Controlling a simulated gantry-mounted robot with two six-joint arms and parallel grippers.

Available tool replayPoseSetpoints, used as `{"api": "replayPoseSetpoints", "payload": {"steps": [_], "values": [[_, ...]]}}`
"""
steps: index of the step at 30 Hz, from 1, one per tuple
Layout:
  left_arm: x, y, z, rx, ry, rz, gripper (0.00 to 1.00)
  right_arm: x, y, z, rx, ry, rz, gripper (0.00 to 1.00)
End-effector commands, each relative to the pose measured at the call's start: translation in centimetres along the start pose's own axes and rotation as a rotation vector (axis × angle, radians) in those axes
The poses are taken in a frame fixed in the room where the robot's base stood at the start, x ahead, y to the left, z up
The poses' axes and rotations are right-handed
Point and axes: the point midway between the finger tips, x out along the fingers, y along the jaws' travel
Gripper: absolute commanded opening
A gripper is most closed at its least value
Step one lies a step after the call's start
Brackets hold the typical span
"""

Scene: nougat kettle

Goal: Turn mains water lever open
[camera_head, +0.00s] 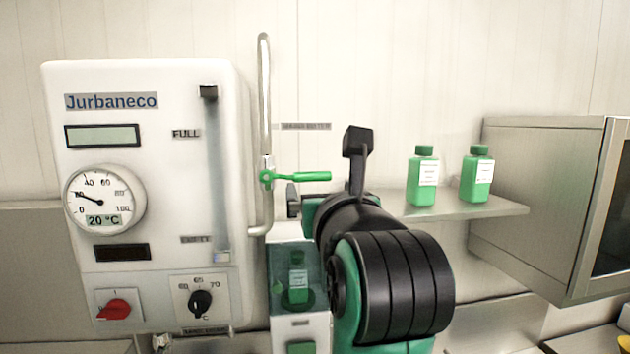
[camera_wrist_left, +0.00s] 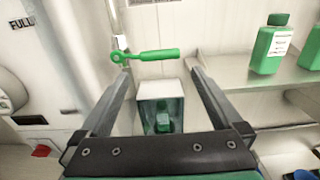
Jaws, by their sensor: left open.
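The green mains water lever (camera_head: 300,177) sits on the thin vertical pipe right of the white panel. Its handle lies about level and points right. In the left wrist view the lever (camera_wrist_left: 155,55) shows just beyond the fingertips, its handle lying across the gap between them. My left gripper (camera_head: 324,165) is open and empty close to the handle's free end; its spread fingers show in the left wrist view (camera_wrist_left: 160,75). I cannot tell whether a finger touches the lever. My right gripper is not in view.
The white panel (camera_head: 165,250) with gauge and knobs stands left of the pipe (camera_head: 264,100). A box with a green bottle (camera_head: 298,280) is below the lever. Two green bottles (camera_head: 422,178) stand on a shelf (camera_head: 470,209) to the right, beside a metal cabinet (camera_head: 535,200).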

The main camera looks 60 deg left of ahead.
Motion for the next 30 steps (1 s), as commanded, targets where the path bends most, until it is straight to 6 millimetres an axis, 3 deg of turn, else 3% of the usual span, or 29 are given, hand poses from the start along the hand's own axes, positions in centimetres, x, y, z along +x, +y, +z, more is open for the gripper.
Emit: {"api": "replayPoseSetpoints", "payload": {"steps": [5, 16, 21, 28, 30], "values": [[2.4, 0.1, 0.3, 0.004, 0.0, 0.006, 1.0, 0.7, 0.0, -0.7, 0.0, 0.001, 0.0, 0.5], [10.0, 0.2, 0.3, 0.004, 0.0, 0.006, 1.0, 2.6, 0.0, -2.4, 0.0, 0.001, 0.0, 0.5], [11.4, 0.1, 0.1, 0.002, -0.001, 0.003, 1.0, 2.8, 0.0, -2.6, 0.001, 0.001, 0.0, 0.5], [11.4, 0.1, 0.0, 0.001, -0.001, 0.002, 1.0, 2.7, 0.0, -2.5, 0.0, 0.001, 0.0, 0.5], [11.4, 0.1, 0.0, 0.001, -0.001, 0.002, 0.89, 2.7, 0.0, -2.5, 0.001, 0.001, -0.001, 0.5]]}}
